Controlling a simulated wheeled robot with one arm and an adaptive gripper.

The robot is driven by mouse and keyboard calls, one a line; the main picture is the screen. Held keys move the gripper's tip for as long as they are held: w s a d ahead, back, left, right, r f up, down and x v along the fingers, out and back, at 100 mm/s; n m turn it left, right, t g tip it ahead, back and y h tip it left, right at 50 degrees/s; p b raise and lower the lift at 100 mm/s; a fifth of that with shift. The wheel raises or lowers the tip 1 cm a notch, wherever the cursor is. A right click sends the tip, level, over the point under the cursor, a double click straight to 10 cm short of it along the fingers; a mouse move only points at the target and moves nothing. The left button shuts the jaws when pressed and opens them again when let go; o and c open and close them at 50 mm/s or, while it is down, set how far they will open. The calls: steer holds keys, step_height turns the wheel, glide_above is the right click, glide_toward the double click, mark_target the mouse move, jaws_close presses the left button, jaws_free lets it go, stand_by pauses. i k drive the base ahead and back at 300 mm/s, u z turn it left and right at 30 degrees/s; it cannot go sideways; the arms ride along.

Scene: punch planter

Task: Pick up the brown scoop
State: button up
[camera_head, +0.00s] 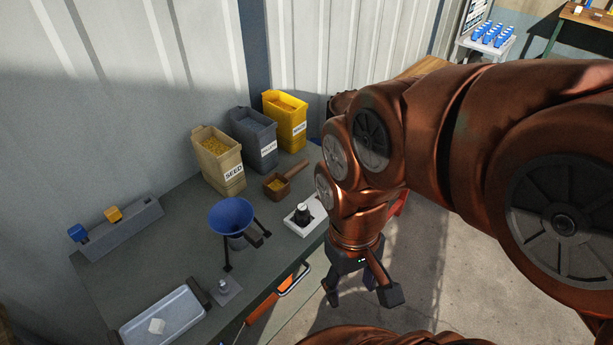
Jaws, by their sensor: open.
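The brown scoop (278,186) lies on the grey table in front of the grey and yellow bins. My gripper (362,300) is open and empty, pointing down past the table's right front edge. It is apart from the scoop, nearer the camera and to its right. My arm hides part of the area right of the table.
Bins of seed (217,164), grey (254,142) and yellow (287,120) stand along the back. A blue funnel (233,216) on a black-legged stand and a white box with a black knob (304,216) are near the scoop. A tray (133,329) lies at front left.

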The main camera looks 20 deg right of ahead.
mark_target(277, 186)
steer(key=z, duration=1.45)
steer(key=i, duration=0.8)
steer(key=u, duration=2.45)
